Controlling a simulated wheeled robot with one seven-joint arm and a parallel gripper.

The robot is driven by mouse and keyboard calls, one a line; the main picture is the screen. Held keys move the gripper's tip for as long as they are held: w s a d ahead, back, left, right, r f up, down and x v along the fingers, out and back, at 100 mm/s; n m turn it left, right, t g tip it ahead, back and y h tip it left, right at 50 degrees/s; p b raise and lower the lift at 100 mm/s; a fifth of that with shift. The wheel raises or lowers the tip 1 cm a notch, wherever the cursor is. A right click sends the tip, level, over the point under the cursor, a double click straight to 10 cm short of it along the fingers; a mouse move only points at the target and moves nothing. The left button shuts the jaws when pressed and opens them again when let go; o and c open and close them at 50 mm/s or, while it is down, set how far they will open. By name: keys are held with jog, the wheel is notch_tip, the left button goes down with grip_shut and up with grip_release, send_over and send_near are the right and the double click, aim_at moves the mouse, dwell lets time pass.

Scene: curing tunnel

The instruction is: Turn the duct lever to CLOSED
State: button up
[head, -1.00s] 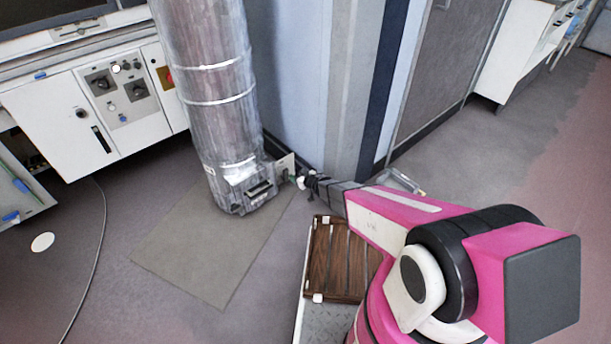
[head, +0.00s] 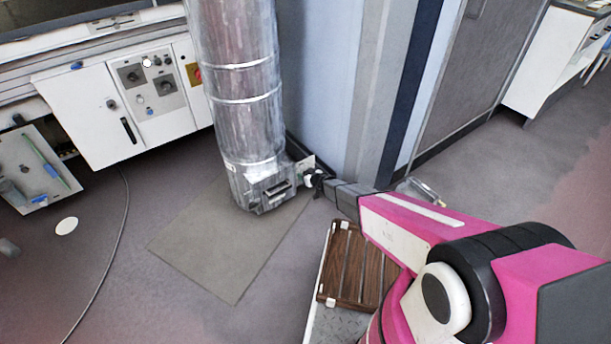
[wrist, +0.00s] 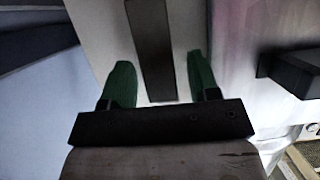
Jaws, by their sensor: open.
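The silver duct (head: 247,100) stands upright beside the blue-grey wall, and a pale plate (head: 305,163) sticks out at its lower right. In the wrist view the plate (wrist: 112,28) carries a dark flat bar, which looks like the duct lever (wrist: 151,50), pointing down the picture. My gripper (wrist: 157,82) is open, with one green finger on each side of the lever's lower end. Gaps show between the lever and both fingers. In the head view my gripper (head: 308,179) is small and partly hidden at the plate. No CLOSED marking is readable.
A dark boxy outlet (head: 276,190) sits at the duct's foot, above a grey floor mat (head: 225,250). A white control cabinet (head: 140,105) stands at left. A brown slatted rack (head: 352,270) lies below my arm. Open floor shows at right.

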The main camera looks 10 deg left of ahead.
grip_shut()
jog(key=shift+w, duration=0.15)
jog(key=shift+w+d+f+m+g+y, duration=0.4)
jog(key=shift+m+g+y, duration=0.2)
jog(key=shift+m, duration=0.65)
jog(key=shift+w+d+f+m+g+y, duration=0.3)
jog(key=shift+w+d+m+g+y, duration=0.25)
jog(key=shift+m, duration=0.65)
jog(key=shift+w+d+f+m+g+y, duration=0.4)
jog(key=shift+m+y, duration=0.25)
jog(key=shift+m, duration=0.6)
